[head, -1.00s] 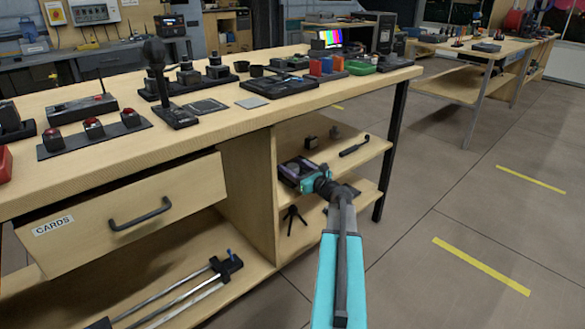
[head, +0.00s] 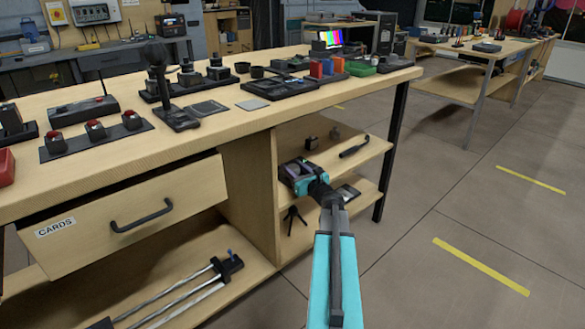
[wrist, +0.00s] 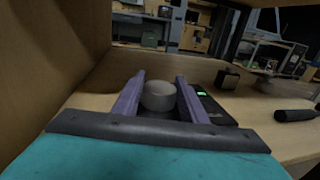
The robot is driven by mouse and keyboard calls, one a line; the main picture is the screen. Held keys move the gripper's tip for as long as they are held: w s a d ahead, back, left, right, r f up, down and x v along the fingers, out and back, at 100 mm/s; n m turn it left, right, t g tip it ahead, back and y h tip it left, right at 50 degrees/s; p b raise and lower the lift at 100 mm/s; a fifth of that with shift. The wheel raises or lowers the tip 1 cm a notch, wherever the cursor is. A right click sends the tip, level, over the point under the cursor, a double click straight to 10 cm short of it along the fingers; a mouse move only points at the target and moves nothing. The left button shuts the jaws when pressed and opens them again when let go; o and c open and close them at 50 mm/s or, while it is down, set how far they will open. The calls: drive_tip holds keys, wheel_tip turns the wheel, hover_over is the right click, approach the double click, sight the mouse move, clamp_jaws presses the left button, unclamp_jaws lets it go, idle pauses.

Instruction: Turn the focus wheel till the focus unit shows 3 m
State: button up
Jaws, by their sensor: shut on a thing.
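The focus wheel (wrist: 159,95) is a pale grey round knob in the middle of the wrist view. My gripper (wrist: 160,82) has one purple finger on each side of it and is shut on it. The dark focus unit (wrist: 217,110) lies under and behind the fingers on the shelf. A small green display shows beside the right finger, partly hidden and too small to read. In the head view my gripper (head: 293,168) reaches into the upper shelf of the bench, and its body hides the wheel.
The shelf has a wooden wall close on the left in the wrist view. A small dark block (wrist: 228,78) and a black handled tool (wrist: 294,115) lie to the right. The bench top (head: 215,125) is above my gripper. A dark bench leg (head: 391,150) stands to the right.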

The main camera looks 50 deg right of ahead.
drive_tip(key=o, duration=1.1)
drive_tip(key=shift+c, duration=0.2)
drive_tip(key=shift+s, duration=0.1)
drive_tip(key=p+v, duration=0.3)
drive_tip(key=v, duration=1)
drive_tip(key=shift+s, duration=0.25)
drive_tip(key=shift+s+a, duration=0.15)
